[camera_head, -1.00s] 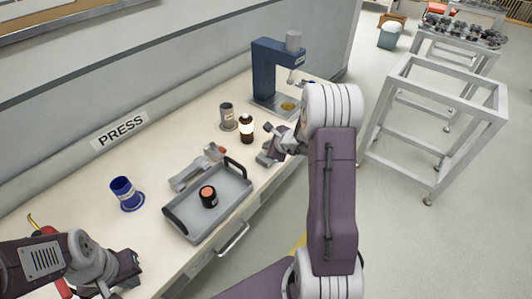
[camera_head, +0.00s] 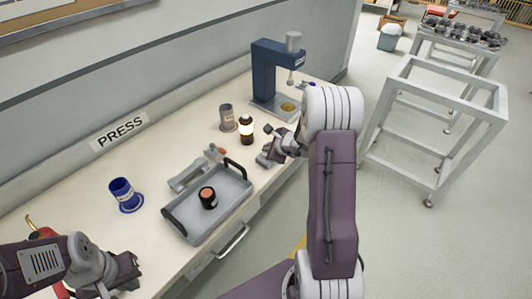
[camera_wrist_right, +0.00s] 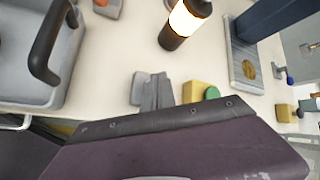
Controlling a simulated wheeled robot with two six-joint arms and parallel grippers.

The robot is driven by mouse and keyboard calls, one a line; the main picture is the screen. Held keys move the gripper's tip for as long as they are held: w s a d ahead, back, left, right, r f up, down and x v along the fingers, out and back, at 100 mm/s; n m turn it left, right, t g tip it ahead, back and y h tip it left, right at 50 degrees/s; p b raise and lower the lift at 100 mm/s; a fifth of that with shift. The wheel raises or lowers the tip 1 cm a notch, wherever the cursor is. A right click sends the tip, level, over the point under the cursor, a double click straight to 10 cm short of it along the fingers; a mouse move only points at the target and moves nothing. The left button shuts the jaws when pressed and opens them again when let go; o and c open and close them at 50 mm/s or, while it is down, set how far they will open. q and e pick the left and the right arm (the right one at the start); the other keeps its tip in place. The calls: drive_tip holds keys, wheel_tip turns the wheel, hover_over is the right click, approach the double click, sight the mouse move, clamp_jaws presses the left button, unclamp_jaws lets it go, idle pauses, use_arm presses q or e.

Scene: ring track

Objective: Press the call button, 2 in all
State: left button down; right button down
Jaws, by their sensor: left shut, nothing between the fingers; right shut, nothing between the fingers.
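A yellow box with a green button (camera_wrist_right: 212,92), which looks like the call button, sits on the bench in the right wrist view. In the head view I cannot make it out; my right arm hides that area. My right gripper (camera_head: 266,157) is shut and empty, low at the bench's front edge. In its wrist view the gripper (camera_wrist_right: 155,91) is just left of the yellow box; I cannot tell if they touch. A dark bottle-shaped lamp (camera_head: 246,138) with a glowing band stands behind it. My left gripper (camera_head: 128,268) is shut and empty at the lower left.
A grey tray (camera_head: 226,213) holds a dark jar with an orange top (camera_head: 208,196). A blue cup (camera_head: 122,190), a grey-brown cup (camera_head: 227,118) and a blue press (camera_head: 268,75) stand on the bench. Another yellow block (camera_wrist_right: 286,112) lies to the right. A PRESS sign (camera_head: 120,133) marks the wall.

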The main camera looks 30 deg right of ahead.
use_arm(q)
drive_tip(key=shift+f+b, duration=0.35)
drive_tip(key=shift+f, duration=0.05)
use_arm(e)
drive_tip(key=shift+f, duration=0.35)
use_arm(q)
drive_tip(key=shift+r+p, duration=0.7)
use_arm(e)
drive_tip(key=shift+r, duration=1.05)
drive_tip(key=shift+r, duration=0.1)
